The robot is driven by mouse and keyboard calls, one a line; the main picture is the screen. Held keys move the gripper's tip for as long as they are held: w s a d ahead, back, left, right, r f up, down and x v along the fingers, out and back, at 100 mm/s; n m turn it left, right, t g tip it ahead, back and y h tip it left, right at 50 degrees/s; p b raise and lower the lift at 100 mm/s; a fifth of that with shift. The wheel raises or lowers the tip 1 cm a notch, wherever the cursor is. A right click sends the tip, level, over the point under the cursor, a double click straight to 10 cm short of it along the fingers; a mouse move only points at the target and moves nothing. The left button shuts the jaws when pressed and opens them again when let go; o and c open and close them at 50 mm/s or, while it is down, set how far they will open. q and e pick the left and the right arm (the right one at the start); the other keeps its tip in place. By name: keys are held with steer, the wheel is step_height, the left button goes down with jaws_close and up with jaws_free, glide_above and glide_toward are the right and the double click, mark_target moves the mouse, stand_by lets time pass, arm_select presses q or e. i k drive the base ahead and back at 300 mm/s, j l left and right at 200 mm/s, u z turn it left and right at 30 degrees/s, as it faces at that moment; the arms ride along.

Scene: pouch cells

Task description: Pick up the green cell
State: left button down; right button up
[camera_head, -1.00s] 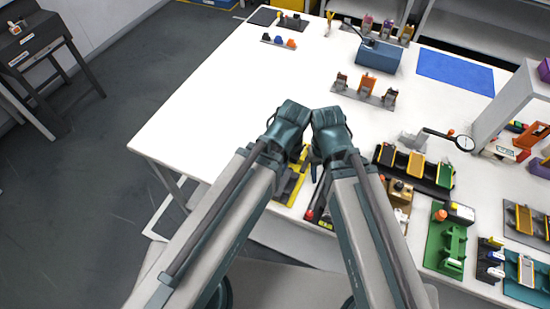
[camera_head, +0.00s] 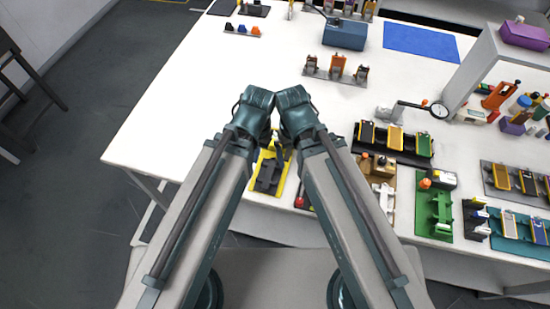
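The green cell (camera_head: 424,146) stands in the right slot of a black tray (camera_head: 376,147), right of centre on the white table. A black cell (camera_head: 367,132) and a yellow-orange cell (camera_head: 396,137) stand in the same tray to its left. My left gripper (camera_head: 257,103) and my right gripper (camera_head: 294,102) are close together over the table's front edge, well left of the tray. Their fingers are hidden below the wrists, so their opening does not show. The green cell is apart from both grippers.
A yellow-and-black fixture (camera_head: 268,174) lies beneath my wrists. A green fixture (camera_head: 434,208) stands in front of the tray, and a dial gauge (camera_head: 438,110) stands behind it. A blue box (camera_head: 345,34) stands farther back. The white table's left-centre is clear.

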mark_target(424, 148)
steer(key=l+z, duration=0.2)
steer(key=z, duration=0.25)
steer(key=k+l+z, duration=0.1)
steer(key=l+z, duration=0.15)
steer(key=z, duration=0.15)
